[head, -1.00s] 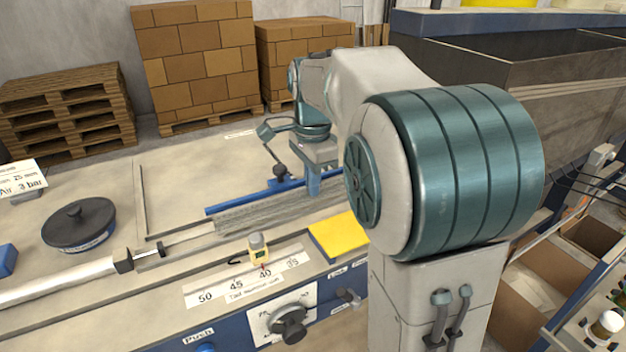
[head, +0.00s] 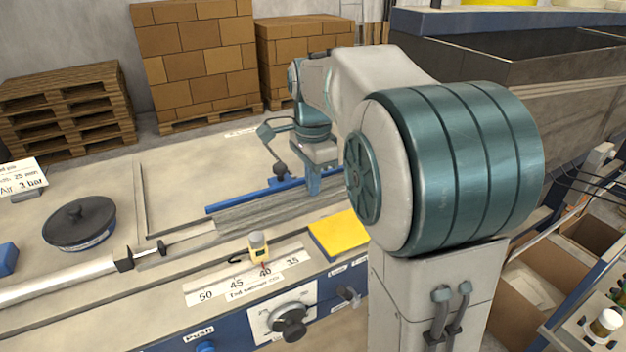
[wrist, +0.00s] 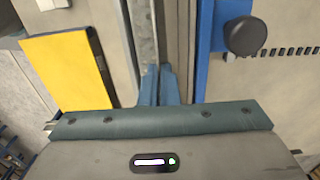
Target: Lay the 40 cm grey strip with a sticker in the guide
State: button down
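My gripper (head: 313,190) points down at the long grey metal channel (head: 245,216) along the blue rail. In the wrist view its two blue fingers (wrist: 160,72) are close together, with their tips at the grey strip-like metal (wrist: 143,30) that runs up the picture. Whether anything is between the fingers is hidden. I cannot tell the strip apart from the guide's own grey surfaces, and no sticker shows. The blue rail (head: 228,206) lies just behind the channel and also shows in the wrist view (wrist: 203,55).
A yellow pad (head: 340,235) lies in front of the channel. A black round lidded pot (head: 79,222) and a pneumatic cylinder (head: 70,277) are at left. A black knob (wrist: 245,36) stands right of the rail.

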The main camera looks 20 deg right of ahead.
jog(key=shift+s+f, duration=0.25)
jog(key=shift+f, duration=0.65)
dwell(0.8)
jog(key=c, duration=1.9)
grip_release()
jog(key=o, duration=0.3)
jog(key=shift+s+r, duration=0.15)
jog(key=shift+s, duration=0.15)
jog(key=shift+w, duration=0.1)
jog(key=shift+r, duration=0.1)
jog(key=shift+w+a+r+p, duration=0.1)
jog(key=shift+w+r+p, duration=0.25)
jog(key=shift+r+p, duration=0.25)
jog(key=shift+w+a+r+p, duration=0.1)
jog(key=shift+w+r+p, duration=0.2)
jog(key=shift+r+p, duration=0.2)
jog(key=shift+s+d+r+p, duration=0.15)
jog(key=shift+r+p, duration=0.15)
jog(key=shift+r, duration=0.15)
jog(key=shift+s+d+r+p, duration=0.1)
jog(key=shift+r+p, duration=0.2)
jog(key=shift+r, duration=0.15)
jog(key=shift+r+p, duration=0.85)
jog(key=shift+r, duration=0.15)
